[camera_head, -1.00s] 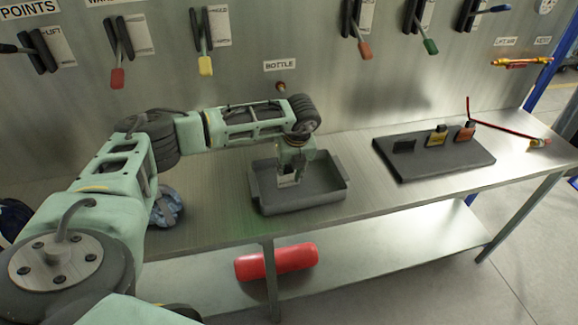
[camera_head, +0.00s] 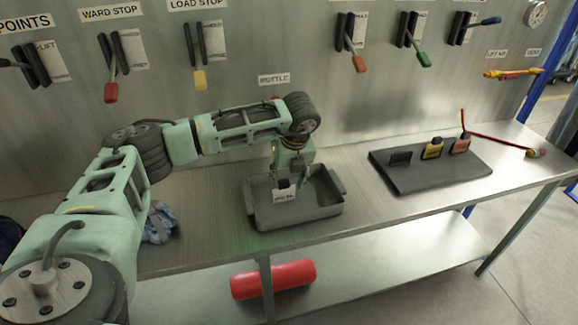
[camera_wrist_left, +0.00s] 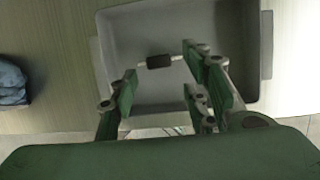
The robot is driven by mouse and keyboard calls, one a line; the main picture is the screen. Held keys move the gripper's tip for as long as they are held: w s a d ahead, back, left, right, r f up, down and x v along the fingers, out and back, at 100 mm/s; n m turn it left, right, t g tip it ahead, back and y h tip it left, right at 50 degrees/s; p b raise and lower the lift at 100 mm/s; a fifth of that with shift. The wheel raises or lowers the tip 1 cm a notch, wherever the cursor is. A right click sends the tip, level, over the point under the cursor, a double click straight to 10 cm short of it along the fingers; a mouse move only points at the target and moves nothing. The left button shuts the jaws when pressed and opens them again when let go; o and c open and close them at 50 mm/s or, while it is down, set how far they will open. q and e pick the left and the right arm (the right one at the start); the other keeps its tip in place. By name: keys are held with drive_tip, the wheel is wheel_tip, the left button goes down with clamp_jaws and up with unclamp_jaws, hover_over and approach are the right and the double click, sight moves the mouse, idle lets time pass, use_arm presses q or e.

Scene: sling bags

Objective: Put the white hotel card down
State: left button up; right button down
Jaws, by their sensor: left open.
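The white hotel card (camera_head: 285,195) shows below my left gripper (camera_head: 291,181), at the grey tray (camera_head: 300,221) in the head view. It has a dark piece at its top and faces the camera. In the left wrist view a dark block (camera_wrist_left: 158,61) lies toward the far side of the gap between the green finger pads. My left gripper also shows there (camera_wrist_left: 162,90), its pads spread wide and apart. I cannot tell whether the card touches the tray floor. My right gripper is not in view.
A dark rack (camera_head: 430,172) with a yellow tag (camera_head: 433,149) and an orange tag (camera_head: 460,145) stands to the right. Blue cloth (camera_head: 158,222) lies left of the tray. A red cylinder (camera_head: 272,279) lies on the lower shelf. Levers line the wall behind.

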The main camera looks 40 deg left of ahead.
use_arm(q)
drive_tip(key=b+v, duration=0.2)
drive_tip(key=v, duration=0.6)
